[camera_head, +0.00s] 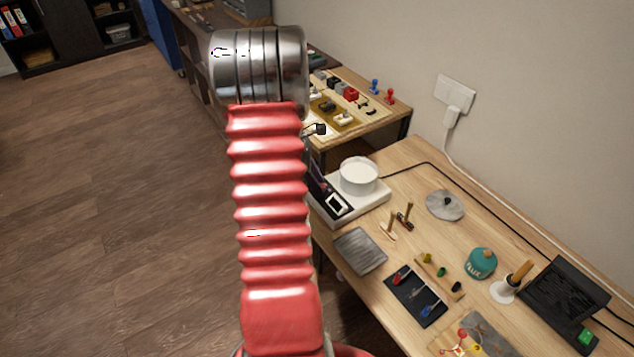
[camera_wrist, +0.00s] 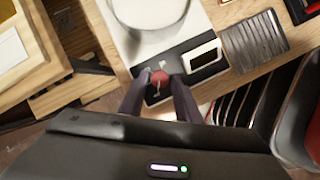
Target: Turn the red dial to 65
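The red dial (camera_wrist: 159,77) sits on the black front panel (camera_wrist: 152,97) of a white heating unit with a round pot (camera_head: 359,176) on top. In the wrist view my gripper (camera_wrist: 160,79) has one dark finger on each side of the dial, with little or no gap showing, and looks shut on it. White marks show on the panel above and below the dial. A white-framed display (camera_wrist: 202,56) is right of the dial; I cannot read a number on it.
A ridged grey pad (camera_wrist: 254,41) lies beside the unit. The workbench (camera_head: 405,158) also holds a grey disc (camera_head: 445,204), a teal pot (camera_head: 481,263) and a dark tool mat (camera_head: 415,296). Another bench with small parts stands behind. The floor at left is clear.

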